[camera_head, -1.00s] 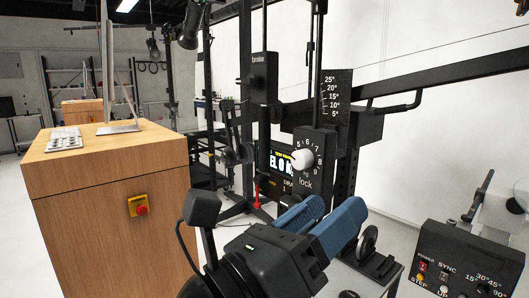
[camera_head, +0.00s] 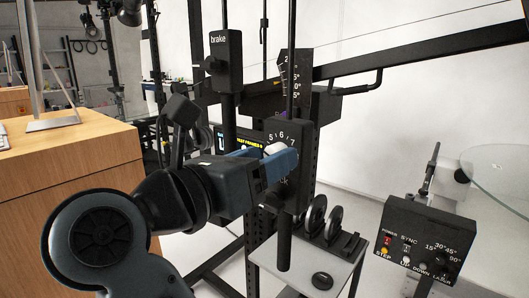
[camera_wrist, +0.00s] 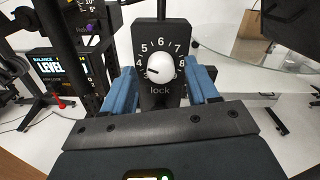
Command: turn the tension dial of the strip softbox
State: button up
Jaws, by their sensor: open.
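The tension dial (camera_wrist: 159,68) is a white round knob on a black plate (camera_wrist: 145,93) marked with numbers in an arc and the word "lock" below. In the wrist view it lies between the two blue fingers of my gripper (camera_wrist: 163,88), which are open, one on each side of the plate. I cannot tell whether the fingers touch anything. In the head view my gripper (camera_head: 280,166) is at the black plate (camera_head: 283,131), and only the top of the white knob (camera_head: 275,148) shows above the blue fingers.
A "brake" box (camera_head: 222,58) stands on a post left of the dial. A black control box (camera_head: 415,240) is at the lower right, near a glass disc (camera_head: 500,165). A small grey table (camera_head: 325,270) with black discs is below. A wooden cabinet (camera_head: 75,180) is at left.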

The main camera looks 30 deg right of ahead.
jog(key=shift+d, duration=0.3)
jog(key=c, duration=1)
jog(key=shift+f+b, duration=0.15)
jog(key=shift+b, duration=0.15)
jog(key=shift+c, duration=0.2)
